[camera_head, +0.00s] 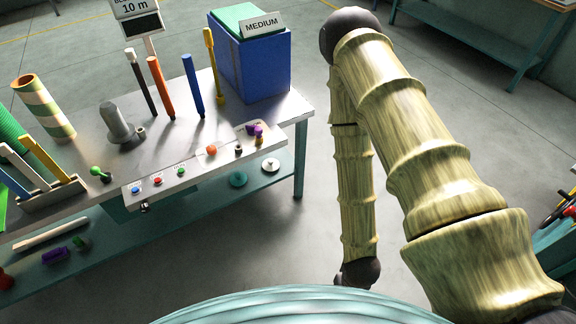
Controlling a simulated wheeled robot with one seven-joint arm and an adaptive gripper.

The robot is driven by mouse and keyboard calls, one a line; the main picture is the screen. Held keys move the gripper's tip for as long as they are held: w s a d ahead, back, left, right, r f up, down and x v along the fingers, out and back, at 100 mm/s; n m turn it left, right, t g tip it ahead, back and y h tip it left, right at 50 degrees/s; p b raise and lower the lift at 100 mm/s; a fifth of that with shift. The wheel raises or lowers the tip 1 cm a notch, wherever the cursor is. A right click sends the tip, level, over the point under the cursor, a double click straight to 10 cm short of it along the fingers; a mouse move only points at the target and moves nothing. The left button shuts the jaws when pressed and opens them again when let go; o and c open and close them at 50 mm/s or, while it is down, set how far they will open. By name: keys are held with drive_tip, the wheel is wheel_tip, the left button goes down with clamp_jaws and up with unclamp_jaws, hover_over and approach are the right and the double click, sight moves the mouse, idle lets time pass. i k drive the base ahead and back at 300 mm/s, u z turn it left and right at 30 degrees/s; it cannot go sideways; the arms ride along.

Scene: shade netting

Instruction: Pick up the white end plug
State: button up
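A small round white piece (270,165) lies on the teal lower shelf near its right end, below the bench's front edge. It may be the white end plug; it is too small to be sure. A similar teal disc (238,179) lies to its left. My arm rises on the right, bends at the top and hangs down to a dark joint right of the bench.
A bench (170,150) on the left carries a blue bin (262,72), upright coloured rods, a grey post (118,122) and a front button panel (150,188). A white rod (50,234) lies on the lower shelf. Open floor lies right of the bench.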

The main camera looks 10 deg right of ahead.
sight(271, 164)
drive_tip(key=z, duration=0.75)
drive_tip(key=i, duration=1)
drive_tip(key=z, duration=0.3)
